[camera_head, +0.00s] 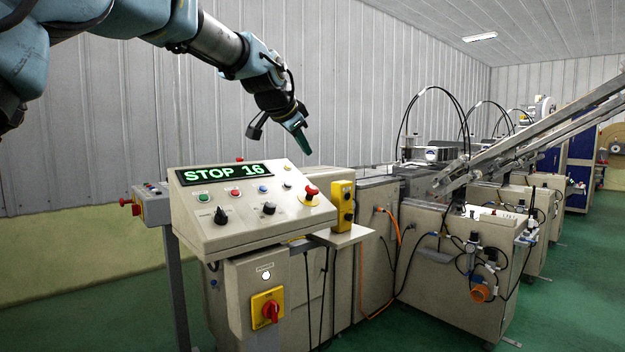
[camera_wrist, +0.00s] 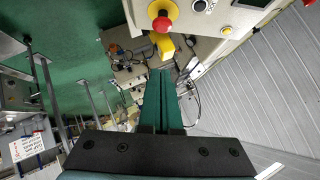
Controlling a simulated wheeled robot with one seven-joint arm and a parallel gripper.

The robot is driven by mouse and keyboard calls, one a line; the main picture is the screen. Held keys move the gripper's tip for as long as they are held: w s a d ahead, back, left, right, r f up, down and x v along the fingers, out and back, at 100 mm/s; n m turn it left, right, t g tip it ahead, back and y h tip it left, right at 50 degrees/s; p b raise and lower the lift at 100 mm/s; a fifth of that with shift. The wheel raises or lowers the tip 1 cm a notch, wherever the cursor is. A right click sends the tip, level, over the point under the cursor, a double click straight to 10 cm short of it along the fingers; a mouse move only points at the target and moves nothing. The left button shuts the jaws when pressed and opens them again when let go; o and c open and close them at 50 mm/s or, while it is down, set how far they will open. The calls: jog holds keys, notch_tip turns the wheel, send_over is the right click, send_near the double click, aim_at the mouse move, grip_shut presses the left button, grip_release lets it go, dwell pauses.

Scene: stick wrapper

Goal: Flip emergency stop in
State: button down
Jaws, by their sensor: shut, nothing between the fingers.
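The emergency stop is a red mushroom button (camera_head: 311,191) on a yellow-ringed base at the right end of the sloped control panel (camera_head: 255,232). In the wrist view the red button (camera_wrist: 162,12) is near the top centre, ahead of the fingertips and apart from them. My gripper (camera_head: 304,148) is shut and empty, with green fingers pointing down. It is above the panel's right end, in the air and touching nothing. In the wrist view the shut fingers (camera_wrist: 164,75) point up toward the button. The panel display (camera_head: 223,173) reads "STOP 16".
The panel also carries a black knob (camera_head: 221,215) and several small buttons. A yellow switch box (camera_head: 342,205) stands just right of the panel. A red rotary switch (camera_head: 270,310) is on the cabinet below. Machines fill the right side. The air around my gripper is clear.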

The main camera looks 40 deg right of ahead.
jog(key=p, duration=0.3)
send_over(310, 188)
jog(key=s+a, duration=0.1)
jog(key=s, duration=0.2)
notch_tip(310, 188, down, 6)
jog(key=f, duration=0.1)
jog(key=w+f+p, duration=0.1)
jog(key=shift+w+d+f, duration=0.15)
jog(key=shift+f, duration=0.2)
jog(key=shift+w+f, duration=0.25)
jog(key=shift+f, duration=0.3)
jog(key=shift+w+f+b, duration=0.25)
jog(key=shift+f+b, duration=0.05)
jog(key=shift+f, duration=0.2)
jog(key=shift+w+f+b, duration=0.25)
jog(key=shift+f+b, duration=0.05)
jog(key=shift+f, duration=0.2)
jog(key=shift+r, duration=0.1)
jog(key=s+d+r+b+v, duration=0.1)
jog(key=d+v, duration=0.1)
jog(key=v, duration=1.1)
jog(key=shift+r, duration=0.4)
